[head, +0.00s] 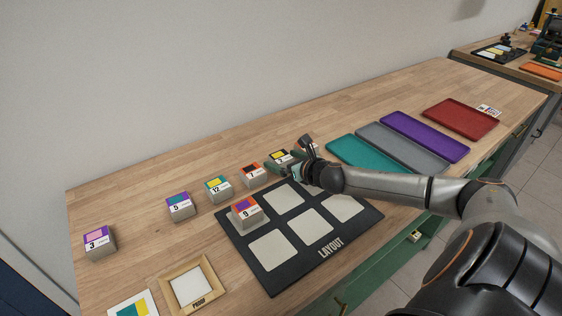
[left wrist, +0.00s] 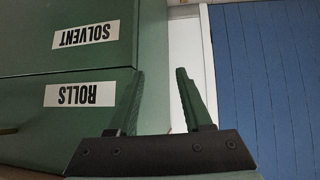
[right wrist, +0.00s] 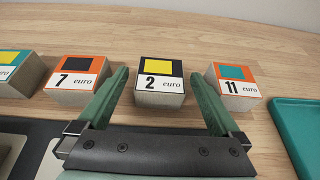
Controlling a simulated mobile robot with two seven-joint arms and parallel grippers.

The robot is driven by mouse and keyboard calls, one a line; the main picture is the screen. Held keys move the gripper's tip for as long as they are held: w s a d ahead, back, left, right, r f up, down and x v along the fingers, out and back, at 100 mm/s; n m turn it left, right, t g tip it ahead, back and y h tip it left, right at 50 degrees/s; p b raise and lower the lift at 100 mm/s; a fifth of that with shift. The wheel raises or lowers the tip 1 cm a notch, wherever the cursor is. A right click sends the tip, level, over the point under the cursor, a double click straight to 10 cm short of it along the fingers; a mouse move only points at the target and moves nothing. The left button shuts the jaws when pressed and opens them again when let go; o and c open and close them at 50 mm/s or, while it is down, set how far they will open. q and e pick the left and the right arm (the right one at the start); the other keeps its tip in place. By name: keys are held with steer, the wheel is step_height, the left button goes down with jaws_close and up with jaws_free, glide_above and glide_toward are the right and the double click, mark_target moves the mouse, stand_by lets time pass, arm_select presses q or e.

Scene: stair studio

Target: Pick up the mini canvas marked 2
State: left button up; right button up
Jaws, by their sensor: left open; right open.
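The mini canvas marked 2 (right wrist: 160,82) has a yellow square on black and stands on the wooden table. In the head view it (head: 279,157) is at the back, partly hidden by my right gripper (head: 287,166). In the right wrist view my right gripper (right wrist: 160,100) is open, its fingers on either side in front of the canvas, with nothing held. My left gripper (left wrist: 157,95) is open and empty in the left wrist view, in front of green drawers.
Canvas 7 (right wrist: 78,82) stands to the left and canvas 11 (right wrist: 235,86) close to the right. The black layout board (head: 275,278) lies in front, with canvas 9 (head: 244,212) on it. Coloured trays, including a teal one (head: 366,154), lie to the right.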

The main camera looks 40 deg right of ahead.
steer(key=shift+c, duration=0.2)
steer(key=c, duration=1.3)
steer(key=shift+r, duration=0.1)
